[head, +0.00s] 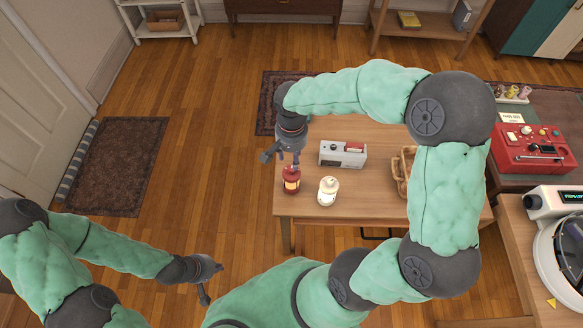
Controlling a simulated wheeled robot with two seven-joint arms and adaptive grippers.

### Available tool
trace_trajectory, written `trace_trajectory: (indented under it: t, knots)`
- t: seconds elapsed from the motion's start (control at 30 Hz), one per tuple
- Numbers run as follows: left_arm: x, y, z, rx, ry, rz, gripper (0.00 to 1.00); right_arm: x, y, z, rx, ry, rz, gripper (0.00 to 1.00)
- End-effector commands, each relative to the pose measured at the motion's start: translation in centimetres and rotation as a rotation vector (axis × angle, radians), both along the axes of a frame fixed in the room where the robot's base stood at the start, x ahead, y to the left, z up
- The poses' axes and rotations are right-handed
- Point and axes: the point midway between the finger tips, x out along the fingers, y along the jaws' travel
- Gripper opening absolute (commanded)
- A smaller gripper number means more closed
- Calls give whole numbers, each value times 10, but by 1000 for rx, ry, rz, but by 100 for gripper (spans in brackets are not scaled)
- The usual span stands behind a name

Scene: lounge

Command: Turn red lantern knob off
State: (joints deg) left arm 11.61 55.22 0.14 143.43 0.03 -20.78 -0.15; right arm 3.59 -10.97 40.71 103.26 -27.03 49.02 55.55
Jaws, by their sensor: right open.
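A small red lantern (291,182) with a lit window stands near the left edge of a wooden table (350,207). A cream lantern (328,191), also lit, stands just right of it. My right gripper (280,162) is open just above and left of the red lantern's top; whether it touches the lantern cannot be told. The red lantern's knob is too small to make out. My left gripper (212,283) hangs over the floor, left of and in front of the table, away from both lanterns; its fingers look spread apart.
A white device with a red part (343,153) stands behind the lanterns. A wicker basket (401,172) is partly hidden by my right arm. A red machine (531,149) is on the right.

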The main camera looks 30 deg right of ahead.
Motion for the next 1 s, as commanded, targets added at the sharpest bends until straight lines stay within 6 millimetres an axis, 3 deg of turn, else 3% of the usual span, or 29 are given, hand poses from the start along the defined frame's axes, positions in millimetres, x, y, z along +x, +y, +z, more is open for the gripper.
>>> trace_trajectory:
  t: [0.1, 0.3, 0.77, 0.8, 0.97, 1.0]
  knots:
    - [0, 0, -11, 0, 0, 0, 0, -1, 0, -26, 1, 3, -1, 47]
    - [0, 0, -19, 0, 0, 0, 0, 0, 0, -52, 1, 1, 0, 47]
    - [0, 0, -22, 0, 0, 0, 0, 0, 0, -64, 2, -1, 0, 47]
    - [0, 0, -22, 0, 0, 0, 0, 0, 0, -64, 2, -1, 0, 44]
    - [0, 0, -22, 0, 0, 0, 0, 0, 0, -64, 2, -1, 0, 0]
    - [0, 0, -22, 0, 0, 0, 0, 0, 0, -64, 2, -1, 0, 0]
